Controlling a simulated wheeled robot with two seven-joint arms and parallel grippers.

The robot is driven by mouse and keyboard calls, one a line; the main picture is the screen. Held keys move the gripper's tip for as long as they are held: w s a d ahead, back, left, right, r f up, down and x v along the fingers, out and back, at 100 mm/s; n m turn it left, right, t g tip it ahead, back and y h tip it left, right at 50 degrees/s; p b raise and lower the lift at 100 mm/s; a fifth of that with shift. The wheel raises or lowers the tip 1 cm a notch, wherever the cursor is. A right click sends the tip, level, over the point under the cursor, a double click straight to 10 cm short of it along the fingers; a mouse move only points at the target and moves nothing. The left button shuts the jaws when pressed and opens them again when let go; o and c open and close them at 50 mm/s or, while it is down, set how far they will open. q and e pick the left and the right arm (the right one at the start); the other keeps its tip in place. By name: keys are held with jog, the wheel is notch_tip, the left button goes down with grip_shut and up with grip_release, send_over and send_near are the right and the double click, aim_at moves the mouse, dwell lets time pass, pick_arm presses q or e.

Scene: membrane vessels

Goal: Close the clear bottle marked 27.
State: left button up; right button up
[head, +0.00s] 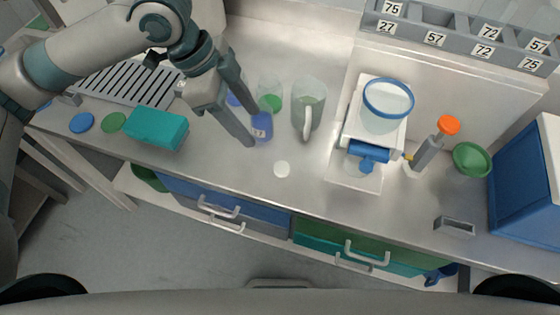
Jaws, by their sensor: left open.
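My left gripper (247,129) reaches down over the bench with its two fingers apart. A small blue-tinted vessel with a pale label (262,128) stands just right of the fingertips. I cannot read its label, nor tell whether the fingers touch it. Another blue-tinted vessel (233,99) is partly hidden behind a finger. No vessel here clearly reads 27. A small white disc, like a cap (281,169), lies flat on the bench nearer the front. A blue disc (82,122) and a green disc (114,122) lie at the left. My right gripper is out of view.
A clear vessel with green contents (270,103) and a handled jug (309,108) stand close behind. A teal box (156,128) is at left. A white device (372,130), an orange-capped bottle (430,147) and a numbered rack (450,37) are right. The front bench is mostly clear.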

pick_arm(q)
jog(key=p, duration=0.3)
send_near(282, 169)
jog(key=shift+w+d+f, duration=0.3)
jog(key=shift+d+f, duration=0.55)
jog(key=shift+f, duration=0.3)
